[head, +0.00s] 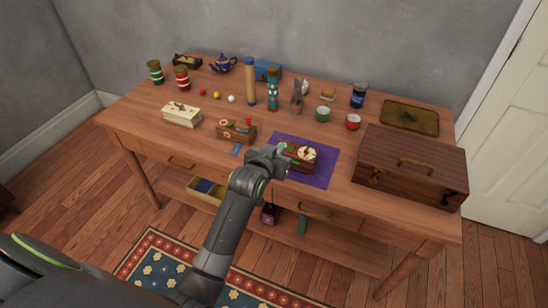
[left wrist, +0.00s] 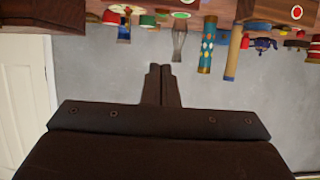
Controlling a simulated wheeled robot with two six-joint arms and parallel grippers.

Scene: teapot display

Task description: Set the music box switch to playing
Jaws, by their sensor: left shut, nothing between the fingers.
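The music box (head: 298,157) appears to be the small wooden box with a pale round dial on its top. It sits on a purple mat (head: 322,173) near the table's front middle. A small green part shows at its left end; I cannot tell whether this is the switch, or how it is set. My left gripper (head: 281,151) is at the box's left end, partly covering it. I cannot tell whether they touch. In the left wrist view, which is upside down, its fingers (left wrist: 160,72) are together with nothing between them. My right gripper is not in view.
A large brown case (head: 413,167) stands to the right of the mat. A small wooden crate (head: 237,132) and a cream box (head: 182,115) stand to the left. Bottles, tins and a blue teapot (head: 223,64) stand farther back. The table's (head: 131,119) left front is clear.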

